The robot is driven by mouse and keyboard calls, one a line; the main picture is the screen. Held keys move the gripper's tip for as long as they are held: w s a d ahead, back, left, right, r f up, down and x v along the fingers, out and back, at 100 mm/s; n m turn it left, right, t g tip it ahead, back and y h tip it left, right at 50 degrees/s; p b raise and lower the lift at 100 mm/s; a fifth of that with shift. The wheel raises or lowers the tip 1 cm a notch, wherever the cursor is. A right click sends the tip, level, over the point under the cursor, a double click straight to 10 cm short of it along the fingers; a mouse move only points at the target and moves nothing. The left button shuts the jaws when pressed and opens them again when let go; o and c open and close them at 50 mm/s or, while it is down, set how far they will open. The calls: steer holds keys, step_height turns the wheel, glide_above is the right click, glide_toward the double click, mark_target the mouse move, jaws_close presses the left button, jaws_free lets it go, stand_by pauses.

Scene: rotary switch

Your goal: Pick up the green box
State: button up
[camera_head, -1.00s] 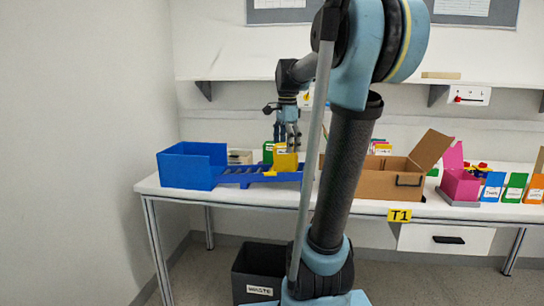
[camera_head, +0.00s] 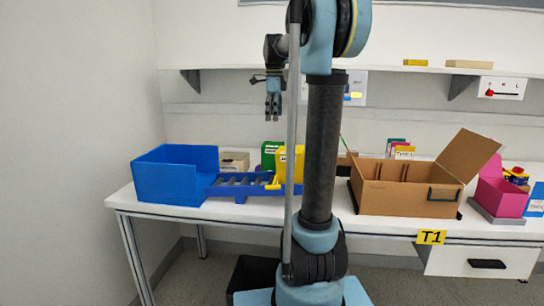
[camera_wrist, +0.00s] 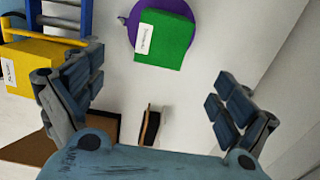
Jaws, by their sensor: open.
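The green box (camera_head: 270,154) stands on the table behind the blue roller ramp, partly hidden by the yellow box (camera_head: 288,162). In the wrist view the green box (camera_wrist: 165,38) has a white label and sits at a round purple thing (camera_wrist: 134,24). My gripper (camera_head: 273,116) is open and empty, pointing down above the green box and apart from it. In the wrist view my gripper (camera_wrist: 158,85) has its fingers spread wide, with the green box beyond the tips toward the top.
The blue bin (camera_head: 168,182) and blue roller ramp (camera_head: 240,190) lie at the left of the table. An open cardboard box (camera_head: 405,196) and a pink bin (camera_head: 500,198) stand to the right. A wall shelf (camera_head: 420,70) runs above, behind my gripper.

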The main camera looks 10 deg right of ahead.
mark_target(274, 144)
steer(key=f, duration=1.1)
steer(key=shift+w, duration=0.3)
steer(key=shift+a+f, duration=0.15)
steer(key=shift+f, duration=3.05)
steer(key=shift+c, duration=0.2)
steer(key=c, duration=1.4)
steer(key=shift+r, duration=0.15)
